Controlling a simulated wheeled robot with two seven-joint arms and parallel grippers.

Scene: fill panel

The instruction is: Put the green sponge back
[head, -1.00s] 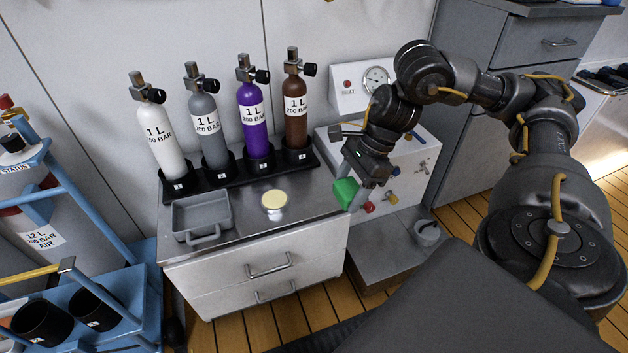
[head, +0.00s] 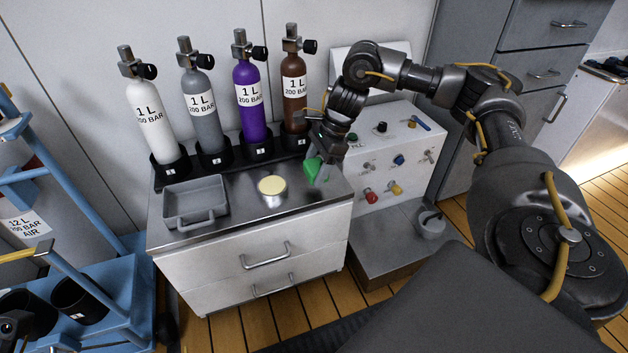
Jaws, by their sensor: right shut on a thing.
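The green sponge (head: 312,165) is in the jaws of my right gripper (head: 319,168). The gripper is shut on it above the right end of the steel counter top (head: 240,206), in front of the brown cylinder. I cannot tell whether the sponge touches the counter. A grey tray (head: 195,201) with a front handle sits at the left of the counter and looks empty. A small round tin with a pale yellow top (head: 271,188) stands between the tray and the sponge. My left gripper is not in view.
White (head: 152,120), grey (head: 200,105), purple (head: 248,98) and brown (head: 294,88) cylinders stand in black holders along the counter's back. A fill panel (head: 390,160) with valves and knobs is to the right. A blue frame (head: 110,285) stands at the left.

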